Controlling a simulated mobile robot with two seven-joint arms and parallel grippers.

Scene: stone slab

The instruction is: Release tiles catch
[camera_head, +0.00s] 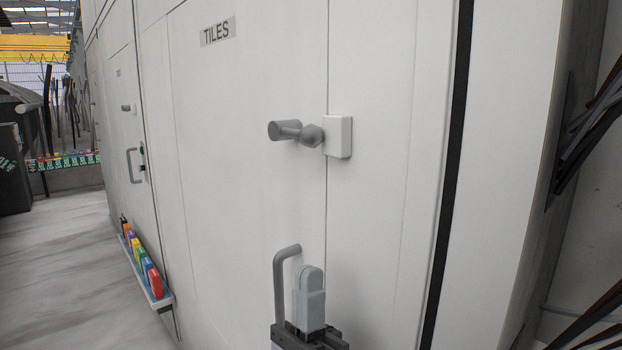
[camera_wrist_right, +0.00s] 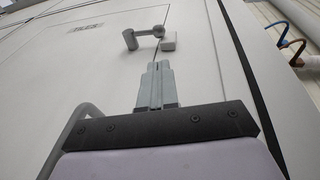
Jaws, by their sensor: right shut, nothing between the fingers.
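The TILES label (camera_head: 217,31) is on a tall white door (camera_head: 230,180). My right gripper (camera_head: 310,285) is below the catch, in front of the door and just right of the grey door handle (camera_head: 281,280). Its fingers are shut and empty, pointing up. In the right wrist view the catch (camera_wrist_right: 143,35) is beyond and above the fingertips (camera_wrist_right: 157,68), apart from them. My left gripper is out of view.
A second white door with its own catch (camera_head: 127,108) and handle (camera_head: 131,165) is further left. A low shelf (camera_head: 160,300) of coloured items juts out at lower left. Dark rods (camera_head: 590,130) stand at the right. The floor at left is clear.

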